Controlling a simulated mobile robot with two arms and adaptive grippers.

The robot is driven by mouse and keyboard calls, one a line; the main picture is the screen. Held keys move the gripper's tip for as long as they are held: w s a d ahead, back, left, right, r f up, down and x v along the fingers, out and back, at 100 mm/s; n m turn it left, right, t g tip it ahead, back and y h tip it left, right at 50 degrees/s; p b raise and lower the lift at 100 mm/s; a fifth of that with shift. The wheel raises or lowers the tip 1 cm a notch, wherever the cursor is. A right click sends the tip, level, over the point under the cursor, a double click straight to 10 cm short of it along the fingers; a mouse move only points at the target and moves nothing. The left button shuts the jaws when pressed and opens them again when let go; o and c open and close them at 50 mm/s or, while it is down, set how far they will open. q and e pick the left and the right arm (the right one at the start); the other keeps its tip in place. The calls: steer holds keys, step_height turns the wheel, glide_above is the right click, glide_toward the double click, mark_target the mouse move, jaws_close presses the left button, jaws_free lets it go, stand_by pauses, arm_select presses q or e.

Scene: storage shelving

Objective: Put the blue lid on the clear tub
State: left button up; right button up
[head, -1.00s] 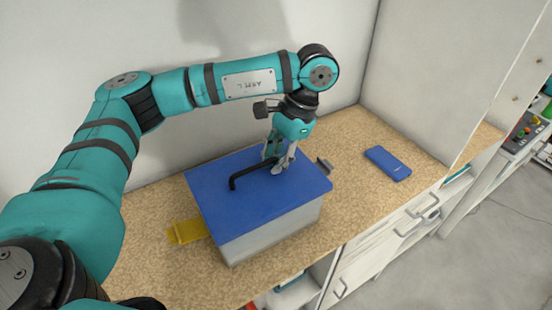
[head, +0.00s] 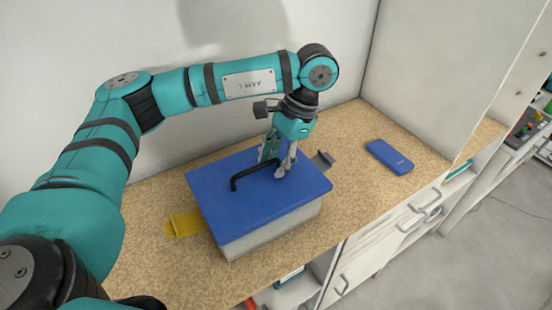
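The blue lid (head: 282,208) is a flat rectangular slab with a black bar handle (head: 238,181) on top. It lies over the pale, translucent-looking clear tub (head: 270,231), whose front and right sides show below the lid's edge. The lid hides the tub's rim, so I cannot tell whether the lid touches it. My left gripper (head: 272,167) points down at the handle's far right end, with its fingers on either side of the bar. It looks shut on the handle. My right gripper is out of view.
A blue box (head: 389,157) lies on the worktop (head: 360,190) to the right. Walls stand behind and at right.

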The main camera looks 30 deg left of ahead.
arm_select(q)
steer(key=v, duration=1.2)
steer(key=shift+d, duration=0.1)
